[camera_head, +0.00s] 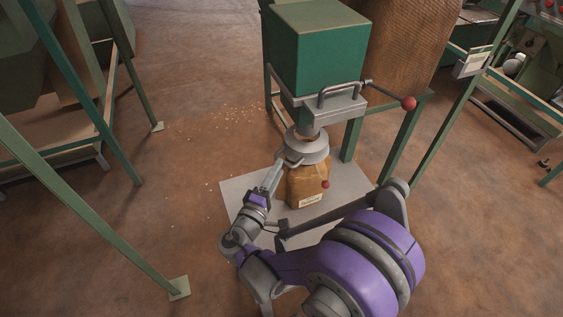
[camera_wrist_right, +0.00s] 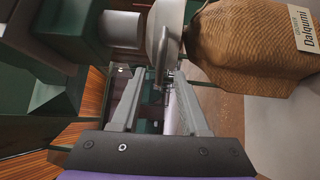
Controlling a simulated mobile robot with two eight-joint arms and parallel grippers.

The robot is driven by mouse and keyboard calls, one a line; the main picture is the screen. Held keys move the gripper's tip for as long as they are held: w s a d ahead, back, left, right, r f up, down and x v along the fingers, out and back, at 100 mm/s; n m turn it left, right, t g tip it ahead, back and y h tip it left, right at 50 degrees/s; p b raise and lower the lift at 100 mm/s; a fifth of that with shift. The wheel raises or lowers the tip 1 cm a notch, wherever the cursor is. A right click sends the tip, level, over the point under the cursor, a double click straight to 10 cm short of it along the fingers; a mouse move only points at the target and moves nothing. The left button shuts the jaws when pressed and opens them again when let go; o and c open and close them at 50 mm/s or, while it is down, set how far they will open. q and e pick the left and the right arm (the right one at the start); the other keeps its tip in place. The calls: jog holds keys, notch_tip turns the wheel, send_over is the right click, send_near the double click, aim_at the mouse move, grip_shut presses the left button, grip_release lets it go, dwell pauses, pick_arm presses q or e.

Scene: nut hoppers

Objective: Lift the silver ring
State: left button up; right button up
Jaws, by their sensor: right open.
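The silver ring (camera_head: 307,148) sits around the hopper's spout, at the mouth of a filled brown paper sack (camera_head: 306,187). In the right wrist view the ring (camera_wrist_right: 172,28) shows nearly edge-on, just ahead of the fingertips, with a thin grey part hanging from it toward the gap between them. My right gripper (camera_head: 276,172) reaches in from the lower left of the ring and is close to it. In its own wrist view the right gripper (camera_wrist_right: 157,78) has its two fingers spread apart. I cannot tell whether they touch the ring. My left gripper is not in view.
A green hopper (camera_head: 317,50) stands above the ring, with a grey slide handle and red-knobbed lever (camera_head: 408,103) at its right. The labelled sack stands on a pale floor plate (camera_head: 238,190). Green frame legs flank both sides. Nut bits lie scattered on the open floor at left.

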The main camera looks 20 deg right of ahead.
jog(key=shift+x, duration=2.1)
grip_shut()
